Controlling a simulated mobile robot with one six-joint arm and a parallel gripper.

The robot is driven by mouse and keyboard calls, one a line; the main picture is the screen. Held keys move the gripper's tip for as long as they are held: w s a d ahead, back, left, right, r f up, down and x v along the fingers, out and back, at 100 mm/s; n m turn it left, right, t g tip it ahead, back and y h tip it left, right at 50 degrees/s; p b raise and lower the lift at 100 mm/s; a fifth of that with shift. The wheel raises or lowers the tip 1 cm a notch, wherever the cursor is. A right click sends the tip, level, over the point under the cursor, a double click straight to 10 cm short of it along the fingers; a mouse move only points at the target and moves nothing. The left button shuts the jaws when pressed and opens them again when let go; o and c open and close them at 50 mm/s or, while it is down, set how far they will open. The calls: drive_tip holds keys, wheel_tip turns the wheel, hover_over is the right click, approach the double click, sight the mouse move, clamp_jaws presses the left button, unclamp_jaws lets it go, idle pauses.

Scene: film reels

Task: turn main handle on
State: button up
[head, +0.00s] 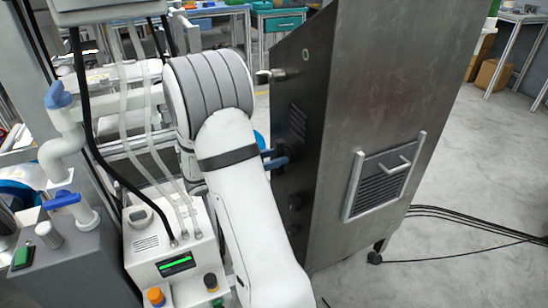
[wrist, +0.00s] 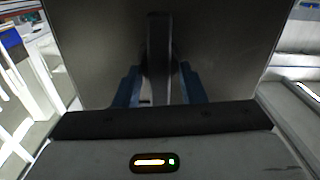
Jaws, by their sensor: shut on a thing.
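A tall metal cabinet (head: 372,95) on casters has a dark front face (head: 300,110) turned toward my arm. In the wrist view, a dark grey upright bar, the main handle (wrist: 158,38), stands against a dark panel. The two blue fingers of my gripper (wrist: 159,72) are on either side of it, and my gripper is shut on it. In the head view, the blue fingers of my gripper (head: 276,158) reach the cabinet's dark face from the left. The handle itself cannot be made out there. How far it is turned cannot be told.
A short metal knob (head: 270,76) sticks out of the cabinet front above my gripper. At left are a white control box (head: 172,243) with tubes and white piping with a blue valve lever (head: 61,199).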

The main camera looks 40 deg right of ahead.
drive_tip(key=shift+n, duration=0.6)
drive_tip(key=shift+w+f+n+p, duration=0.15)
drive_tip(key=shift+n+p, duration=0.6)
drive_tip(key=shift+n, duration=3.15)
drive_tip(key=shift+w+f+n+p, duration=0.1)
drive_tip(key=shift+n+p, duration=0.65)
drive_tip(key=shift+n, duration=3.15)
drive_tip(key=shift+f, duration=0.1)
drive_tip(key=o, duration=0.6)
